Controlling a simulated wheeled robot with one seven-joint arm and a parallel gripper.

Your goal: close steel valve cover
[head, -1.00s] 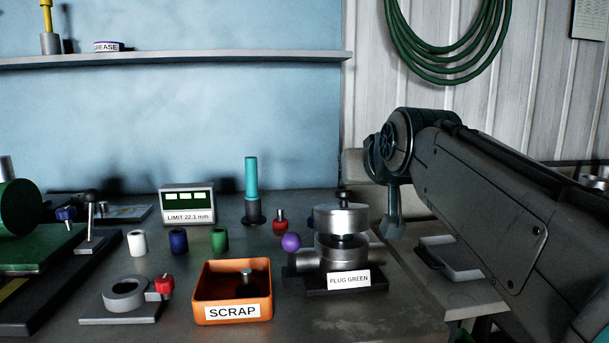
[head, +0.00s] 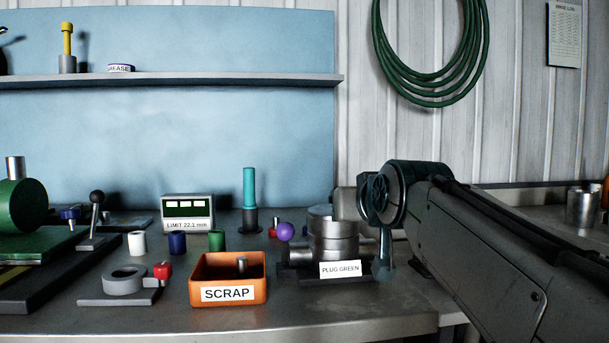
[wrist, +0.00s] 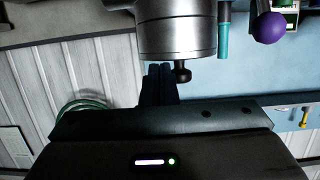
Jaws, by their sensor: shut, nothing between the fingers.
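The steel valve (head: 334,247) stands on a dark base with a "PLUG GREEN" label, at the right of the bench in the head view. Its round steel cover (head: 333,228) is on top, with only a thin seam visible below it. In the wrist view the steel cylinder (wrist: 177,36) fills the top middle, with a dark knob (wrist: 182,72) on its near side. My gripper (wrist: 158,68) is shut and empty, its fingertips close beside that knob. In the head view my gripper (head: 384,268) is just right of the valve; whether it touches is unclear.
A purple ball (head: 285,232) is left of the valve. The orange SCRAP bin (head: 229,267) stands front left of it. A teal-topped peg (head: 250,195) and a limit display (head: 187,208) are behind. The bench front right of the bin (head: 350,318) is clear.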

